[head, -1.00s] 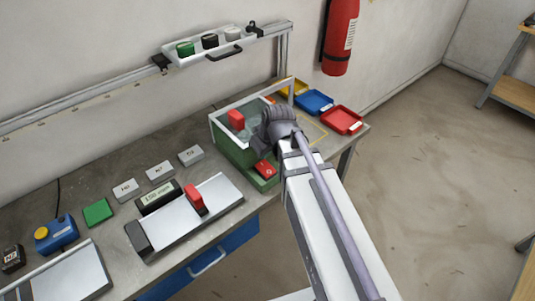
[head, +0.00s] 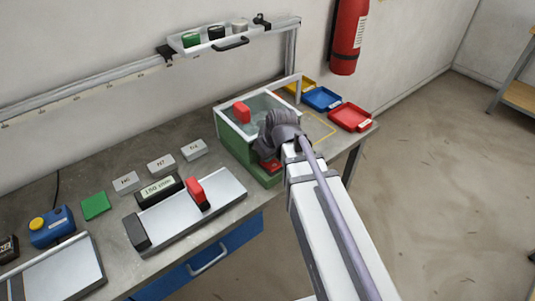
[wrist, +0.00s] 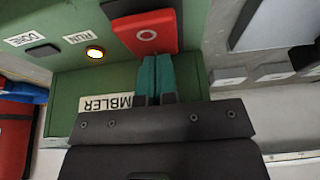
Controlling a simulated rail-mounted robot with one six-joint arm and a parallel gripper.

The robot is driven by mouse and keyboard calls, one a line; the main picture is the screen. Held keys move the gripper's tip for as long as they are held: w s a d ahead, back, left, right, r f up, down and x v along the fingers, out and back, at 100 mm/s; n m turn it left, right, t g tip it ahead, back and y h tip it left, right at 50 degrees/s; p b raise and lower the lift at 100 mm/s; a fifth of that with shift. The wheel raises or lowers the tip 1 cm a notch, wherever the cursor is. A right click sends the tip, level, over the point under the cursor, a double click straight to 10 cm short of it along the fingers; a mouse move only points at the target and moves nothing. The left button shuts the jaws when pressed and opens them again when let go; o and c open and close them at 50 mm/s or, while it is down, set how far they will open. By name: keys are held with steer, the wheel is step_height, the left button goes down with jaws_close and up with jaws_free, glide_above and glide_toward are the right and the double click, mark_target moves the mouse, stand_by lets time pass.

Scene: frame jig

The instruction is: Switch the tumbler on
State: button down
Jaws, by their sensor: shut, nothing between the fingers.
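The tumbler (head: 236,148) is a green box with a clear top and a red block on it, at the back right of the bench. Its red switch (wrist: 146,34) bears a white ring and sits on the green face, at the top of the wrist view; the head view shows only part of it. My gripper (wrist: 157,62) has its teal fingers shut, with nothing between them. The tips overlap the lower edge of the red switch; I cannot tell if they press it. The RUN lamp (wrist: 95,52) glows yellow-white. The lamp by DONE (wrist: 42,51) is dark.
Yellow, blue and red trays (head: 350,117) lie right of the tumbler. A gauge with a red slider (head: 197,192) and several grey blocks (head: 161,164) lie left of it. A rail with a white caddy (head: 222,38) runs behind. A fire extinguisher (head: 347,38) hangs on the wall.

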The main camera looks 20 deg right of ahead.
steer(key=shift+s, duration=0.1)
steer(key=shift+s+d+r, duration=0.2)
steer(key=shift+s+d, duration=0.05)
steer(key=shift+s, duration=0.25)
steer(key=shift+p, duration=0.3)
steer(key=shift+r+p, duration=0.3)
steer(key=shift+r, duration=0.05)
steer(key=p+v, duration=1.2)
steer(key=v, duration=0.1)
steer(key=shift+w+p, duration=0.15)
steer(key=shift+p, duration=0.15)
steer(key=shift+a+r, duration=0.1)
steer(key=shift+r, duration=0.05)
